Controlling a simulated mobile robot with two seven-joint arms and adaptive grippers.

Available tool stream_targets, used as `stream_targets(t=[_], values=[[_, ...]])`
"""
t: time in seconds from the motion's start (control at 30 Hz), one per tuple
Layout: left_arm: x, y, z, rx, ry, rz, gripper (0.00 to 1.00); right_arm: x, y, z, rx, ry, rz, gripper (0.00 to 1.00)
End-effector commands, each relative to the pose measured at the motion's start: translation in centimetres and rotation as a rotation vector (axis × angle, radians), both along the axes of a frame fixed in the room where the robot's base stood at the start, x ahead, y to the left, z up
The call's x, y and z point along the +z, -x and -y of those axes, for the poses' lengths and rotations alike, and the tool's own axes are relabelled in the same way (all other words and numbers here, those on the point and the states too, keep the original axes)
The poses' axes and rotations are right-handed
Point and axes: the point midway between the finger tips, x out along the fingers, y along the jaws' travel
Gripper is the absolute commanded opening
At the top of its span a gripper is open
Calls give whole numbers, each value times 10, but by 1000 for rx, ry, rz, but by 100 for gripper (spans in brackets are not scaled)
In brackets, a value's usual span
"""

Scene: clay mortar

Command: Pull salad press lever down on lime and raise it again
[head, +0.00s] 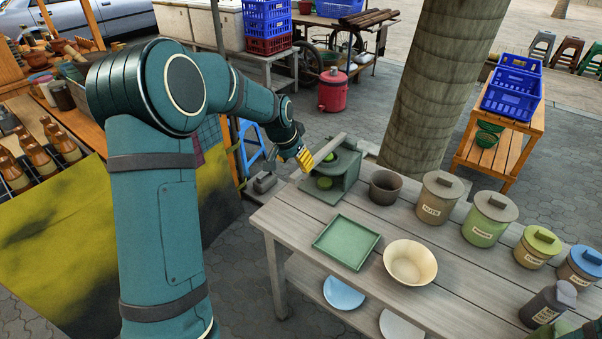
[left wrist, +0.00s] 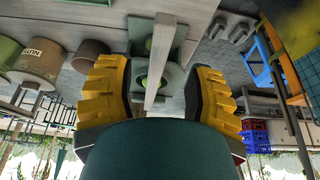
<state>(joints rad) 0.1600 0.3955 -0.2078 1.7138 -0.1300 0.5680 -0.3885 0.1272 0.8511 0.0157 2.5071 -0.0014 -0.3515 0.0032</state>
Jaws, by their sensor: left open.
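The salad press (head: 343,177) is a green-grey stand at the far left corner of the wooden table. Its long pale lever (head: 329,149) slants out toward my left gripper. A green lime (head: 324,183) sits low in the press, and a second green patch shows just under the lever. My left gripper (head: 305,160), with yellow fingers, is at the lever's outer end. In the left wrist view, the left gripper (left wrist: 158,75) is open, with the lever (left wrist: 163,55) running between its fingers. The press (left wrist: 160,35) and part of the lime show behind the lever. My right gripper is out of view.
A dark cup (head: 385,187) stands right of the press. A green square tray (head: 346,243) and a cream bowl (head: 410,264) are in front. Several lidded jars (head: 436,198) line the table's right side. A tree trunk (head: 437,90) rises behind the table.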

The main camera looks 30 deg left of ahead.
Motion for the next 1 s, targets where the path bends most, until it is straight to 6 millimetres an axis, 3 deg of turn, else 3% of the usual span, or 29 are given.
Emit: stream_targets(t=[0.1,0.3,0.73,0.77,0.9,1.0], values=[[-22,-8,0,0,0,-2,53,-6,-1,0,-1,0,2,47],[-44,-18,2,1,0,0,53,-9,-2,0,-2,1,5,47],[-50,-21,2,1,0,1,53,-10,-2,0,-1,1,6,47],[-50,-21,2,1,0,1,48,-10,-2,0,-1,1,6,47],[-50,-21,2,0,0,1,0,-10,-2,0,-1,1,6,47],[-50,-21,2,1,0,1,0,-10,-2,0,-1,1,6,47]])
